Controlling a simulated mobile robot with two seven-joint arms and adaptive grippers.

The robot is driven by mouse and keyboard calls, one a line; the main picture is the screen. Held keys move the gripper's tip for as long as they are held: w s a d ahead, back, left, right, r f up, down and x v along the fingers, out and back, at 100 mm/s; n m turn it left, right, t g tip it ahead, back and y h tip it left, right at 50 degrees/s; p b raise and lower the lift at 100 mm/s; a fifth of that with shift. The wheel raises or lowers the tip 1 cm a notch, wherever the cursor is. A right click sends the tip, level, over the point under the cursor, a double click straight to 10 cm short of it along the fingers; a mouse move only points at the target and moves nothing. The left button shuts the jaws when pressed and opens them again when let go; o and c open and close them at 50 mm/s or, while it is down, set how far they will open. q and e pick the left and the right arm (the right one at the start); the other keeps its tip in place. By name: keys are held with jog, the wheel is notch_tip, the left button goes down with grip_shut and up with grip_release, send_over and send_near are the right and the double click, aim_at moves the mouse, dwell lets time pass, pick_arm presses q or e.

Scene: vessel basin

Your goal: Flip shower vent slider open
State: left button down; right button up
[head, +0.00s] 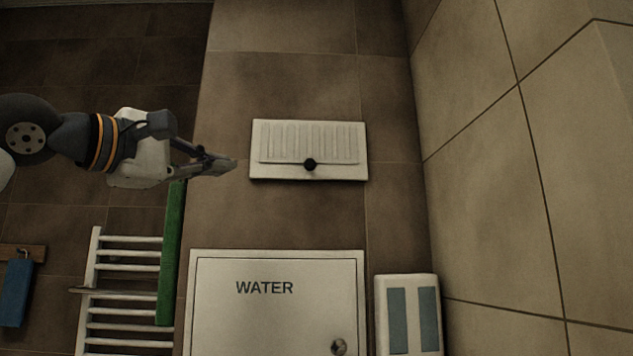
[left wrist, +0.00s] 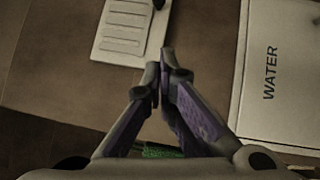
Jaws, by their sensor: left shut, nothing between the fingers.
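The shower vent (head: 309,150) is a white slatted panel on the brown tiled wall, with a round black slider knob (head: 310,164) at the middle of its lower edge. My left gripper (head: 232,163) is shut and empty, just left of the vent and apart from it, at about the knob's height. In the left wrist view the closed fingertips (left wrist: 161,70) lie beside the near end of the vent (left wrist: 123,28). The knob shows only partly at the top edge there (left wrist: 158,3). My right gripper is in neither view.
A white cabinet door marked WATER (head: 277,315) is below the vent. A white box with two grey-blue panels (head: 407,315) is at its right. A towel rail (head: 125,270) with a green towel (head: 171,255) hangs lower left. A tiled side wall (head: 500,150) stands at right.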

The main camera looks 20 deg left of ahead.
pick_arm(q)
send_near(294, 165)
jog(key=w, duration=0.1)
jog(key=w+a, duration=0.1)
jog(key=w+f, duration=0.1)
jog(key=shift+w+a, duration=0.1)
jog(key=shift+a, duration=0.1)
jog(key=w+d, duration=0.1)
jog(key=w+d+r, duration=0.1)
jog(key=shift+d, duration=0.4)
jog(key=shift+w+d, duration=0.25)
jog(key=shift+d, duration=0.05)
jog(key=shift+w+d, duration=0.2)
jog(key=shift+d, duration=0.25)
jog(key=shift+w+d, duration=0.2)
jog(key=shift+d, duration=0.25)
